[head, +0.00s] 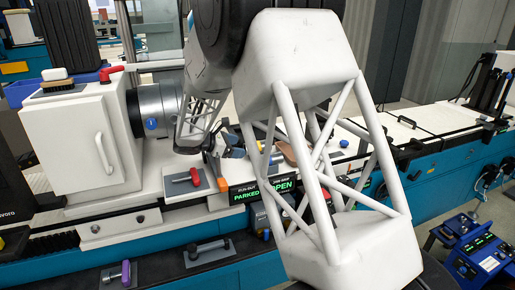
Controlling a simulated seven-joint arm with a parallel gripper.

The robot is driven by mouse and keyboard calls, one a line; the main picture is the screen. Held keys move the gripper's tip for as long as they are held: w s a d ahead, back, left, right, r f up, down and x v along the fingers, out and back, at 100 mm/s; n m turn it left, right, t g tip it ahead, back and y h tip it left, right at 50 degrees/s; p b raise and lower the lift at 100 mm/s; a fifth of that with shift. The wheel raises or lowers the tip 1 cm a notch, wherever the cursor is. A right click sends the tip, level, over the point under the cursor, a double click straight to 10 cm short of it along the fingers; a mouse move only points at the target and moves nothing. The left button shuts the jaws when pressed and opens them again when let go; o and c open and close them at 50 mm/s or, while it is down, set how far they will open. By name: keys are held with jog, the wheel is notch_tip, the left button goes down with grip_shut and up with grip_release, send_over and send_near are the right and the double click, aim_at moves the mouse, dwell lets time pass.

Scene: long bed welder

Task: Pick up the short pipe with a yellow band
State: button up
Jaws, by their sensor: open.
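My arm's white lattice links fill the middle of the head view. Beyond them, the arm's far end reaches down over the white bed of the welder, beside the grey cylindrical headstock. My gripper (207,147) shows small and dark there, just above the bed. It is open, and I see nothing held in it. I cannot make out a short pipe with a yellow band; my arm hides part of the bed. Small dark and brown parts show just right of the gripper, too small to tell apart.
A white headstock box (68,148) with a grey cylinder (158,107) stands at left. A red-handled clamp (186,182) and a lit green sign (243,194) are in front. The white bed at right (440,117) looks mostly clear. A blue control unit (486,254) stands lower right.

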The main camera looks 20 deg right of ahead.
jog(key=shift+x, duration=1.75)
jog(key=c, duration=1.3)
jog(key=shift+r, duration=0.15)
jog(key=shift+r, duration=4.85)
